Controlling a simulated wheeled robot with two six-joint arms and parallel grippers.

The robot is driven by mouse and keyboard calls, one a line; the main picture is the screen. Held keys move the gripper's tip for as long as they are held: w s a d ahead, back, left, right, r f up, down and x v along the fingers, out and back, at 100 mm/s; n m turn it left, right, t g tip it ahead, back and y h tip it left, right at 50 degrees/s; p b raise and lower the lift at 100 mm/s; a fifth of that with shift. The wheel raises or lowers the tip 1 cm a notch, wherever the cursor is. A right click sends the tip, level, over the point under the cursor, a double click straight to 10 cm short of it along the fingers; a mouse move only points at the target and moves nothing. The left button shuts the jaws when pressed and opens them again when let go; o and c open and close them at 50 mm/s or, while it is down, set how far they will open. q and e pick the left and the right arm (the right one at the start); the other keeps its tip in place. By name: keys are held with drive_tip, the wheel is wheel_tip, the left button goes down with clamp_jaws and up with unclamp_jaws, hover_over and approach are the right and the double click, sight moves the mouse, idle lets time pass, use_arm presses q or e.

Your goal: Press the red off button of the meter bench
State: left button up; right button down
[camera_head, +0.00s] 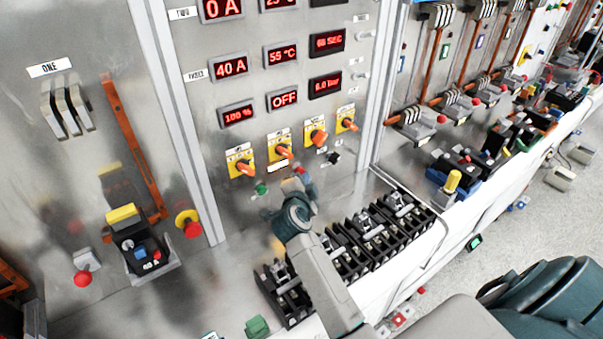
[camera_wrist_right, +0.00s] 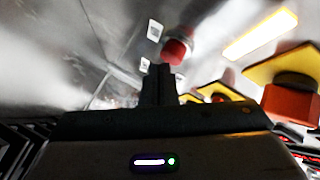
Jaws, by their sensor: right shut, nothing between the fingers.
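The red off button (camera_head: 300,169) is on the metal meter bench panel (camera_head: 222,175), below the row of orange rotary switches. It is partly hidden by my right gripper (camera_head: 306,184) in the head view. In the right wrist view the red button (camera_wrist_right: 178,50) stands out from the panel just beyond the closed fingertips (camera_wrist_right: 160,70). The right gripper is shut and empty, with its tips close to the button. I cannot tell whether they touch it. My left gripper is not in view.
A green button (camera_head: 261,188) is left of the gripper, and a black knob (camera_head: 333,157) is to the right. Orange switches on yellow plates (camera_head: 283,150) sit above. Black terminal blocks (camera_head: 372,235) line the bench below. A display reads OFF (camera_head: 284,98).

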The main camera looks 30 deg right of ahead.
drive_tip(key=shift+w, duration=0.45)
idle(0.3)
drive_tip(key=shift+s+p, duration=0.1)
drive_tip(key=shift+p, duration=0.2)
drive_tip(key=shift+s, duration=0.8)
drive_tip(key=shift+s+d, duration=0.2)
drive_tip(key=shift+s, duration=2.3)
